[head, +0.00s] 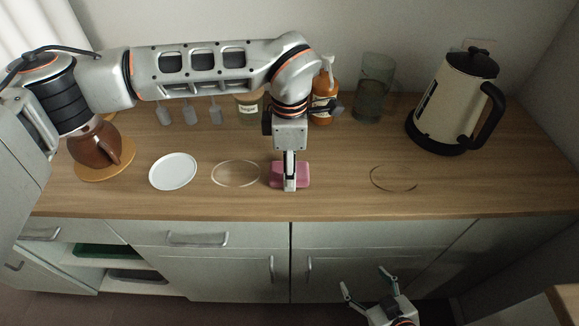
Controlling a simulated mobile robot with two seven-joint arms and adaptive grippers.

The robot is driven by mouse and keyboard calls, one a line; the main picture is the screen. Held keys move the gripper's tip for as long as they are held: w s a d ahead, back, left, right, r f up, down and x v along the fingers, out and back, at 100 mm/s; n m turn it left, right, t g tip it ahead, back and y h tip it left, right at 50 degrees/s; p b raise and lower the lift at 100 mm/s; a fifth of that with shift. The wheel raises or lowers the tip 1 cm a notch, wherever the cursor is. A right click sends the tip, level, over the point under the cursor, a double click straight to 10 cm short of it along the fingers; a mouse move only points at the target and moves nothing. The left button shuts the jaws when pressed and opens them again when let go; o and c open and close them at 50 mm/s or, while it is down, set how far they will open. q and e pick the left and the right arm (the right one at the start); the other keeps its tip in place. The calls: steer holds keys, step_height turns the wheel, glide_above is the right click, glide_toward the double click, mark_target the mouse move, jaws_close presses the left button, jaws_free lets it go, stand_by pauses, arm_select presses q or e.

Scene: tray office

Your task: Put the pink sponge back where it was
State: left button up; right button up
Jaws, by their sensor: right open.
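The pink sponge (303,174) lies on the wooden counter near its front edge. My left gripper (290,184) points straight down at the sponge, and its near finger covers the sponge's middle. I see this gripper edge-on, so the gap between its fingers and any grip on the sponge are hidden. A pale ring outline (236,162) marks the counter left of the sponge. A dark broken ring mark (372,178) is to the right of it. My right gripper (368,284) is open and empty, low in front of the cabinet doors.
A white plate (173,172) and a brown round pot (92,150) on an orange mat stand to the left. Behind are a jar (249,107), an orange pump bottle (325,90), a glass vase (373,88) and a kettle (455,100). Counter between sponge and kettle is mostly clear.

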arm_select(q)
steer(key=o, duration=1.1)
steer(key=shift+c, duration=0.2)
step_height(320, 180, up, 12)
steer(key=shift+r, duration=0.1)
steer(key=shift+s, duration=0.1)
